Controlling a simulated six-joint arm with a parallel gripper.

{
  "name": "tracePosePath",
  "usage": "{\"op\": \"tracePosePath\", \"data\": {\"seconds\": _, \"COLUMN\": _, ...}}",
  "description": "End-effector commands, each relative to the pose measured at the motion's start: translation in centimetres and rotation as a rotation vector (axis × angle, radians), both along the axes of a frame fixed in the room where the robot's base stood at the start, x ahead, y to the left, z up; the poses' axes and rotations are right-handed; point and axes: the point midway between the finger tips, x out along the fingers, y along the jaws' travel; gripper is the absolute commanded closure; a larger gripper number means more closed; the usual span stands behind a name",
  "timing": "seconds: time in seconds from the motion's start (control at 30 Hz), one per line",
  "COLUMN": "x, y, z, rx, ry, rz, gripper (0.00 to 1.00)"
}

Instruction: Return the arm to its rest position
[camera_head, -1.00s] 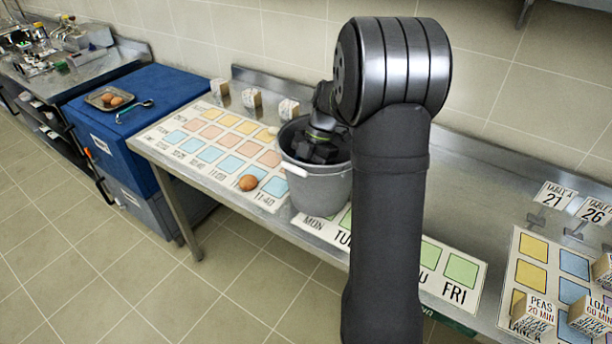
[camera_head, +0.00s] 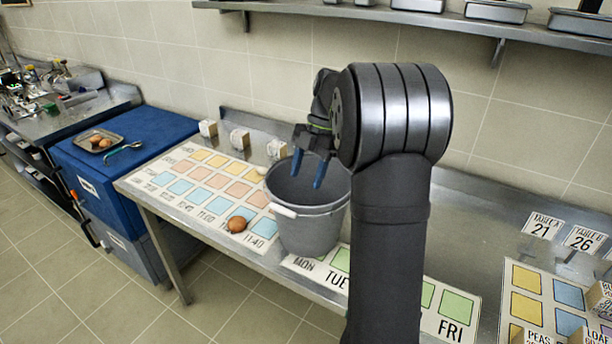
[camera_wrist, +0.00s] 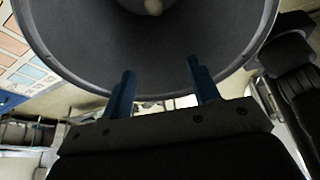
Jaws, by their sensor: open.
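My gripper (camera_head: 307,172) is open and empty, its two blue fingers apart and pointing down over the mouth of the grey stockpot (camera_head: 312,230). The fingers also show in the wrist view (camera_wrist: 160,85), with the pot's dark inside (camera_wrist: 150,50) beyond them. A small pale round thing (camera_wrist: 153,6) lies inside the pot at the top edge of that view; I cannot tell what it is. My arm rises at the right of the pot and hides part of the counter behind it.
The pot stands on the metal counter between a coloured time chart (camera_head: 200,185) and a weekday strip (camera_head: 455,308). A brown egg (camera_head: 237,224) sits on the chart's edge. Small boxes line the back. A shelf (camera_head: 380,14) with metal pans hangs above. Number cards (camera_head: 583,238) stand right.

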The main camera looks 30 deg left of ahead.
Motion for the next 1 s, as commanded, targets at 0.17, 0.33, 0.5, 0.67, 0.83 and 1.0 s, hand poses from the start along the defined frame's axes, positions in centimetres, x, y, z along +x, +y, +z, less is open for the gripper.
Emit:
{"op": "tracePosePath", "data": {"seconds": 0.17, "x": -0.1, "y": 0.0, "z": -0.2, "rx": -0.001, "ry": 0.001, "rz": 0.0, "gripper": 0.45}}
{"op": "tracePosePath", "data": {"seconds": 0.33, "x": -0.7, "y": 0.1, "z": -1.6, "rx": -0.001, "ry": 0.002, "rz": 0.001, "gripper": 0.45}}
{"op": "tracePosePath", "data": {"seconds": 0.5, "x": -1.9, "y": 0.4, "z": -4.6, "rx": -0.002, "ry": 0.003, "rz": 0.001, "gripper": 0.45}}
{"op": "tracePosePath", "data": {"seconds": 0.67, "x": -3.1, "y": 0.6, "z": -7.5, "rx": -0.001, "ry": 0.003, "rz": 0.001, "gripper": 0.45}}
{"op": "tracePosePath", "data": {"seconds": 0.83, "x": -4.4, "y": 0.9, "z": -10.6, "rx": -0.002, "ry": 0.003, "rz": 0.001, "gripper": 0.45}}
{"op": "tracePosePath", "data": {"seconds": 1.0, "x": -4.5, "y": 1.0, "z": -11.0, "rx": 0.003, "ry": -0.003, "rz": 0.0, "gripper": 0.45}}
